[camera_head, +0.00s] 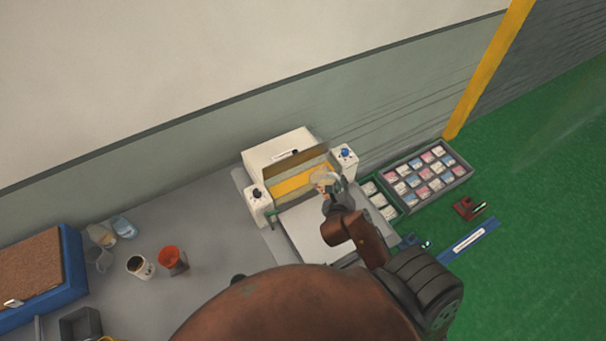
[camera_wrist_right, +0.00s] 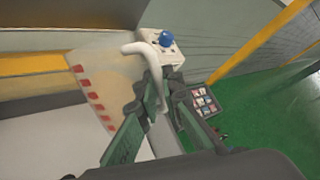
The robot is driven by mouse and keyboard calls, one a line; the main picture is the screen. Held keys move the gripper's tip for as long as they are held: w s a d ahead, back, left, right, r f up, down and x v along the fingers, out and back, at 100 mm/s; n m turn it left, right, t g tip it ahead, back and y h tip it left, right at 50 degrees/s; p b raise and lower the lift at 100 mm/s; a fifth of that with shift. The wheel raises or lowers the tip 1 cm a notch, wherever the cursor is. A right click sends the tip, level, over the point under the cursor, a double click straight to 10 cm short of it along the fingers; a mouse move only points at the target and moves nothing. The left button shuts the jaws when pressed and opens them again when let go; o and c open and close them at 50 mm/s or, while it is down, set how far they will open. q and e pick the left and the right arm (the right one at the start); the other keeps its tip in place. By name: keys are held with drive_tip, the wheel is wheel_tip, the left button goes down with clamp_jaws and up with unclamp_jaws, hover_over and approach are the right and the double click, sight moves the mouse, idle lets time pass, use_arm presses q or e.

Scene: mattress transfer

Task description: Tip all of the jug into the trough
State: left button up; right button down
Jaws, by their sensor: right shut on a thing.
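The jug (camera_head: 322,181) is clear, with red marks on its side and a pale handle. My right gripper (camera_head: 334,192) is shut on its handle at the right end of the white machine, in front of the yellow trough (camera_head: 292,186). In the right wrist view the jug (camera_wrist_right: 92,88) lies left of the gripper (camera_wrist_right: 162,82), with the handle between the fingers. The yellow trough (camera_wrist_right: 30,64) runs behind it. The jug looks tilted; I cannot tell how much it holds. My left gripper is not in view.
The white machine (camera_head: 280,148) carries a blue knob (camera_head: 344,153) close to the jug. Right of it are a green-edged tray (camera_head: 379,199) and a grey tray of packets (camera_head: 459,172). A red cup (camera_head: 172,260) and other containers stand left. Grey bench between is clear.

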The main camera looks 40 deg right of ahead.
sight(325, 172)
drive_tip(key=shift+w+a+r+n+g+p, duration=0.15)
drive_tip(key=shift+w+r+n+g+p, duration=0.15)
drive_tip(key=shift+r+p, duration=0.1)
drive_tip(key=shift+w+a+r+n+g+p, duration=0.1)
drive_tip(key=shift+w+r+n+g+p, duration=0.25)
drive_tip(key=shift+r+p, duration=0.3)
drive_tip(key=shift+w, duration=0.1)
drive_tip(key=shift+w+a+r+n+g+p, duration=0.2)
drive_tip(key=shift+w+r+n+g+p, duration=0.2)
drive_tip(key=shift+r+p, duration=0.2)
drive_tip(key=shift+w+a+r+n+g+p, duration=0.15)
drive_tip(key=shift+w+r+n+g+p, duration=0.2)
drive_tip(key=shift+p, duration=0.3)
drive_tip(key=shift+w+a+r+g+h, duration=0.15)
drive_tip(key=shift+w, duration=0.25)
drive_tip(key=shift+w+a+r+g+h, duration=0.1)
drive_tip(key=shift+w+r+g+h, duration=0.05)
drive_tip(key=shift+w, duration=0.2)
drive_tip(key=shift+w+a+r+n+g, duration=0.15)
drive_tip(key=shift+w+a+r, duration=0.05)
drive_tip(key=shift+w, duration=0.25)
drive_tip(key=shift+w+a+r+n+g, duration=0.15)
drive_tip(key=shift+w+r, duration=0.05)
drive_tip(key=shift+w, duration=0.2)
